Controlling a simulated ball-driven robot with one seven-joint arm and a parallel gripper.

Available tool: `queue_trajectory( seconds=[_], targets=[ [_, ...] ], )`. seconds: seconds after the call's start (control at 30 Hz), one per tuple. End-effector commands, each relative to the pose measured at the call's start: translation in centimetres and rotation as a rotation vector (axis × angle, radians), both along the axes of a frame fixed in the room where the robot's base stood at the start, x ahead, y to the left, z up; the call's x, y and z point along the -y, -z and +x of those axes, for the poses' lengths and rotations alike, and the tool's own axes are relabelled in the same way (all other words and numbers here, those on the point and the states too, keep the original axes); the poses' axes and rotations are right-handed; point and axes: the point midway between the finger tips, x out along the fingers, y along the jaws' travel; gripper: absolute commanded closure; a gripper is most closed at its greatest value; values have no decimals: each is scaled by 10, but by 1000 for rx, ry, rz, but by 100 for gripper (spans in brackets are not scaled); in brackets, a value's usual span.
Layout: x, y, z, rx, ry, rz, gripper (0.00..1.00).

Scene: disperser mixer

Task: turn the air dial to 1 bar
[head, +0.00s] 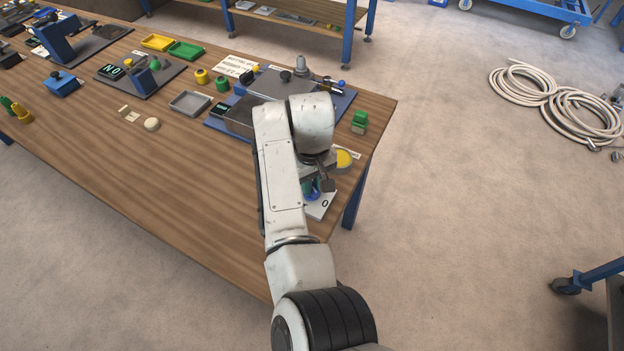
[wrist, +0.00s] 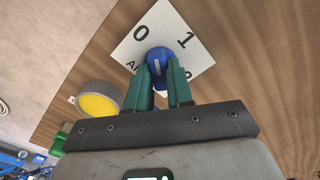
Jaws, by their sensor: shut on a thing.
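The blue air dial (wrist: 158,55) sits on a white card (wrist: 187,28) printed with 0 and 1, partly readable "A" lettering and another figure behind the fingers. My gripper (wrist: 160,76) has green fingers closed on the two sides of the dial. A short pale mark shows on the dial's face; I cannot tell for sure which figure it points to. In the head view the card (head: 325,207) shows at the table's right front edge, with a 0 visible. My arm hides much of the dial there.
A grey, yellow-topped round part (head: 344,159) stands close beside the gripper. Behind are a green block (head: 360,121) and the grey and blue mixer (head: 283,85).

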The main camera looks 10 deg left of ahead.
Motion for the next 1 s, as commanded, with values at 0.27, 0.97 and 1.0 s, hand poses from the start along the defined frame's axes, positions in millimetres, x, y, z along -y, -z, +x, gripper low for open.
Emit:
queue_trajectory(
  seconds=[0.27,0.97,1.0],
  targets=[
    [0,-2,0,0,260,-2,100],
    [-1,-1,1,2,853,0,100],
    [-1,-1,1,2,875,0,100]
  ],
)
